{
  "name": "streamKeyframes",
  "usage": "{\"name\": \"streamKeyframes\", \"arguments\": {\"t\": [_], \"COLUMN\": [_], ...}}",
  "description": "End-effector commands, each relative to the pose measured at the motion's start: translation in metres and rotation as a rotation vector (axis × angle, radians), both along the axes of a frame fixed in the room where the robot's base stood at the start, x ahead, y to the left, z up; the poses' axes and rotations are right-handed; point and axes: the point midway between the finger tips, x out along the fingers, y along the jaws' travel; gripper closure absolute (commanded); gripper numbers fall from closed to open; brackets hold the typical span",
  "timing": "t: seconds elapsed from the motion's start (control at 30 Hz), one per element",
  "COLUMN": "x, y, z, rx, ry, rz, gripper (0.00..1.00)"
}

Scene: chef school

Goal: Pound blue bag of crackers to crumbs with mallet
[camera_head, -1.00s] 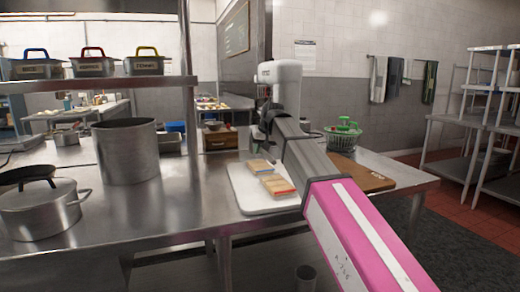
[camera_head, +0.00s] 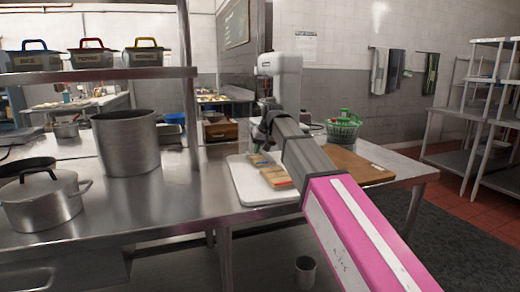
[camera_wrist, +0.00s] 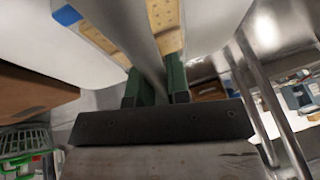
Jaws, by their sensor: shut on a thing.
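Two tan cracker packs lie side by side on a white cutting board (camera_head: 244,187). In the head view the nearer pack (camera_head: 276,178) has an orange-red edge, and the farther pack (camera_head: 258,160) is partly hidden by my arm. In the wrist view a pack with a blue end (camera_wrist: 66,15) is at the upper left and another pack (camera_wrist: 163,18) is at top centre. My gripper (camera_wrist: 158,86) has green fingers shut on a grey shaft (camera_wrist: 143,40), apparently the mallet's handle, above the board. The mallet's head cannot be made out.
A white stand mixer (camera_head: 288,65) stands behind my arm. A brown cutting board (camera_head: 355,167) and a green salad spinner (camera_head: 343,128) are to the right. A steel pot (camera_head: 127,145) and a lidded pot (camera_head: 42,205) stand left. A shelf post (camera_head: 190,120) rises between.

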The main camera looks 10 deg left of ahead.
Motion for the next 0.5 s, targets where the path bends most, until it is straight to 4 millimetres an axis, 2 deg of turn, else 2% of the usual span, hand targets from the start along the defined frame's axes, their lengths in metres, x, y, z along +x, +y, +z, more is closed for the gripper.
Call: {"name": "streamKeyframes", "arguments": {"t": [0.17, 0.5], "x": [0.001, 0.001], "y": [0.0, 0.0], "z": [0.009, 0.057], "rx": [0.0, 0.0], "ry": [0.0, 0.0], "rz": [0.0, 0.001], "gripper": [1.0, 1.0]}}
